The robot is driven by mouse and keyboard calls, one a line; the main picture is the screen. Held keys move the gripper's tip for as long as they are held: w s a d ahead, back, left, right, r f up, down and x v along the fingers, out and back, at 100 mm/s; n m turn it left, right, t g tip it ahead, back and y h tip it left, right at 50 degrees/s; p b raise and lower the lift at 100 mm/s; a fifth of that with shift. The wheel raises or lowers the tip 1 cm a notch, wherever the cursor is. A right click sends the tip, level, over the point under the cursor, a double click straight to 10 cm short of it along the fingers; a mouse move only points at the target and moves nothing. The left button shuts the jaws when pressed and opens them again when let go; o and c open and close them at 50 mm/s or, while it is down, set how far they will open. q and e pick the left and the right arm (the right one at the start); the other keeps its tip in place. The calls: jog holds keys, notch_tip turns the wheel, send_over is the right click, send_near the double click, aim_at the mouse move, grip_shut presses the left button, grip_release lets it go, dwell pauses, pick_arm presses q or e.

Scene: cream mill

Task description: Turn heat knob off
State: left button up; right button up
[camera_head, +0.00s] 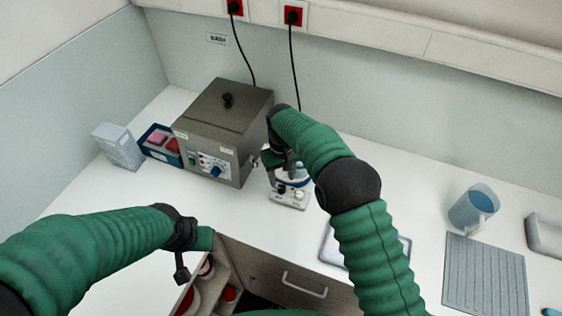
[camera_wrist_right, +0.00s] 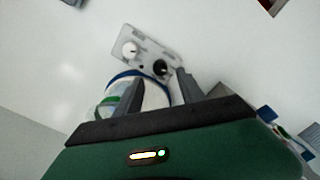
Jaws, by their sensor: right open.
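A small hotplate stirrer (camera_head: 290,197) stands on the white bench to the right of a grey metal bath. Its front panel shows in the right wrist view with a white knob (camera_wrist_right: 130,50) and a black knob (camera_wrist_right: 160,68). I cannot read which one is the heat knob. My right gripper (camera_head: 277,160) is above the stirrer, partly hiding it. In the right wrist view my right gripper (camera_wrist_right: 160,82) is open, its fingers to either side of the black knob, with no contact clear. My left gripper (camera_head: 190,240) is at the bench's front edge, away from the stirrer; its jaws are unclear.
A clear vessel with a blue band (camera_wrist_right: 120,90) is beside the left finger. The grey bath (camera_head: 225,120) stands close left of the stirrer. A blue tray (camera_head: 160,145), a white box (camera_head: 118,147), a beaker (camera_head: 474,207) and a ribbed mat (camera_head: 485,275) are farther off.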

aim_at(284, 188)
notch_tip(284, 188, up, 12)
jog(key=shift+a+f+b, duration=0.2)
jog(key=shift+f+b, duration=0.05)
jog(key=shift+b, duration=0.15)
jog(key=shift+s+d, duration=0.1)
jog(key=s+d+f+m+t, duration=0.1)
jog(key=s+d+f+m, duration=0.15)
jog(key=s+d, duration=0.75)
jog(key=s+d+f+m, duration=0.1)
jog(key=s+d+f, duration=0.1)
jog(key=s+d, duration=0.2)
jog(key=s+d+f+m+t+b, duration=0.1)
jog(key=s+d+f, duration=0.2)
jog(key=s, duration=0.7)
jog(key=shift+s+d+f+t, duration=0.3)
jog(key=shift+s+d, duration=0.05)
jog(key=shift+d, duration=0.85)
jog(key=shift+w, duration=0.1)
